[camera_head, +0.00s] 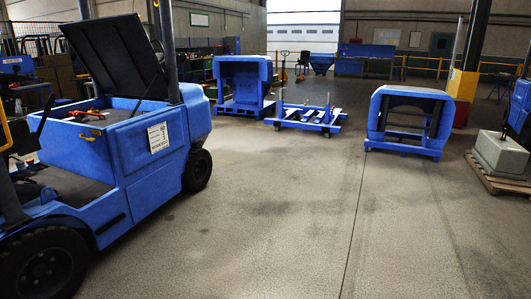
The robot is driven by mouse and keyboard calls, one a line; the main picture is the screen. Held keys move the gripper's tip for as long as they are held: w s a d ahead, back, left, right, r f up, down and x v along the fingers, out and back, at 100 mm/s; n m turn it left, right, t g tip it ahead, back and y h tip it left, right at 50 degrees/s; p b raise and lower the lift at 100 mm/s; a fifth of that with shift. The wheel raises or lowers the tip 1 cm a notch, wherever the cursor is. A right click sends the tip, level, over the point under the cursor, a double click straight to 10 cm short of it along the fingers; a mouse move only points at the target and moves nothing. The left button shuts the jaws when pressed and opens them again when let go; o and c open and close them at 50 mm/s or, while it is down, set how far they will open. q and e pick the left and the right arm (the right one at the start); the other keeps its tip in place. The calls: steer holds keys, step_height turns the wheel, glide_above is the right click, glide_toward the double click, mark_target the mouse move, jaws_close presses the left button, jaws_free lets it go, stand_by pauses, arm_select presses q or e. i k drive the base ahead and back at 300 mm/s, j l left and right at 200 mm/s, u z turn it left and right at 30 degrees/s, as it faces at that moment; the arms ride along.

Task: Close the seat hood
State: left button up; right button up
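A blue forklift (140,150) stands at the left, partly cut off by the picture's edge. Its black seat hood (115,55) is raised and tilted, standing open above the blue body. Under the hood the open compartment (100,115) shows, with a small red and orange object (88,114) lying at its top. A white label plate (158,137) is on the blue side. Neither of my grippers is in view.
Blue counterweight fixtures stand at the back middle (242,84) and at the right (408,120), with a low blue wheeled frame (307,117) between them. A grey block (499,154) sits on a wooden pallet (497,181) at the far right. The concrete floor (290,220) in front is clear.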

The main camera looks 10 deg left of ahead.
mark_target(117, 51)
steer(key=i+l+u, duration=0.1)
steer(key=i, duration=6.5)
steer(key=i+l+u, duration=0.1)
steer(key=i+u, duration=0.25)
steer(key=i+l+u, duration=0.2)
steer(key=i+u, duration=0.15)
steer(key=i+l+u, duration=1.1)
steer(key=l+u, duration=0.35)
steer(key=l, duration=0.25)
steer(key=i+l+u, duration=0.2)
steer(key=l+u, duration=0.15)
steer(key=l, duration=0.2)
steer(key=l+u, duration=0.35)
steer(key=l, duration=0.25)
steer(key=i+j, duration=0.15)
steer(key=j, duration=0.1)
